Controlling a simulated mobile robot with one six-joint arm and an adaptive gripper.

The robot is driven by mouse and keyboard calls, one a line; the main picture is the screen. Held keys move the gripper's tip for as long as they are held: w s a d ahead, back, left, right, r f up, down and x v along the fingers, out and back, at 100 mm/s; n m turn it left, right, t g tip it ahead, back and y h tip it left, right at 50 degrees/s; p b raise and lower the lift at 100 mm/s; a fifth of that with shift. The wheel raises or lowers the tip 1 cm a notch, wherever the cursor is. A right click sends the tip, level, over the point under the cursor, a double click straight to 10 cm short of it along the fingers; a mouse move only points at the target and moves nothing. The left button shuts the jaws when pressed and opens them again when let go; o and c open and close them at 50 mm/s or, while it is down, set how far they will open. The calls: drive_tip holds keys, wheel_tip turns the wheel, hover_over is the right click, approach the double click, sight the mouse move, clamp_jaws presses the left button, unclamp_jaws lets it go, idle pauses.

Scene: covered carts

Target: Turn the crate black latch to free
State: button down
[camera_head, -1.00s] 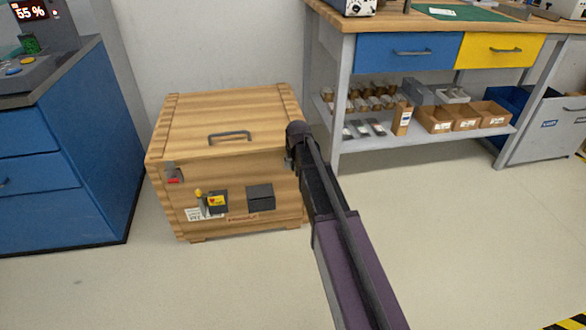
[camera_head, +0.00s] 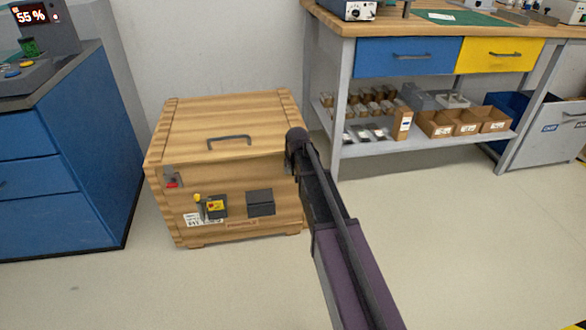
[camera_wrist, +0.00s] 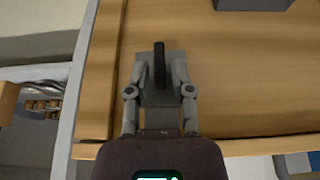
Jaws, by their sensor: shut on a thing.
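A wooden crate (camera_head: 228,120) with a dark lid handle (camera_head: 229,141) stands on the floor. In the wrist view, the black latch (camera_wrist: 160,52) is a narrow bar on a grey plate (camera_wrist: 151,97) fixed to the crate's wood. It lies along the picture's up-down direction. My gripper (camera_wrist: 160,70) has one finger on each side of the latch and is shut on it. In the head view, my arm covers the crate's right front edge, and both the gripper and the black latch are hidden. A second latch with a red part (camera_head: 172,184) is at the crate's left front.
The crate front carries a yellow-labelled device (camera_head: 215,205) and a dark box (camera_head: 260,203). A blue cabinet (camera_head: 55,180) stands at left. A workbench (camera_head: 430,28) with small boxes on its lower shelf stands at right. The floor at front right is clear.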

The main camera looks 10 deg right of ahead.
drive_tip(key=shift+a+h, duration=0.1)
drive_tip(key=shift+h, duration=0.2)
drive_tip(key=n+h+b, duration=0.1)
drive_tip(key=h+b, duration=0.3)
drive_tip(key=n+h+b, duration=0.1)
drive_tip(key=h+b, duration=0.2)
drive_tip(key=h, duration=0.1)
drive_tip(key=a+f+n+t+h+b, duration=0.1)
drive_tip(key=h+b, duration=0.3)
drive_tip(key=shift+w+a+f+b, duration=0.1)
drive_tip(key=shift+b, duration=0.2)
idle(0.5)
drive_tip(key=c, duration=0.7)
unclamp_jaws()
drive_tip(key=shift+r, duration=0.2)
drive_tip(key=shift+r+y+p, duration=0.1)
drive_tip(key=shift+y+p, duration=0.2)
drive_tip(key=shift+p, duration=0.4)
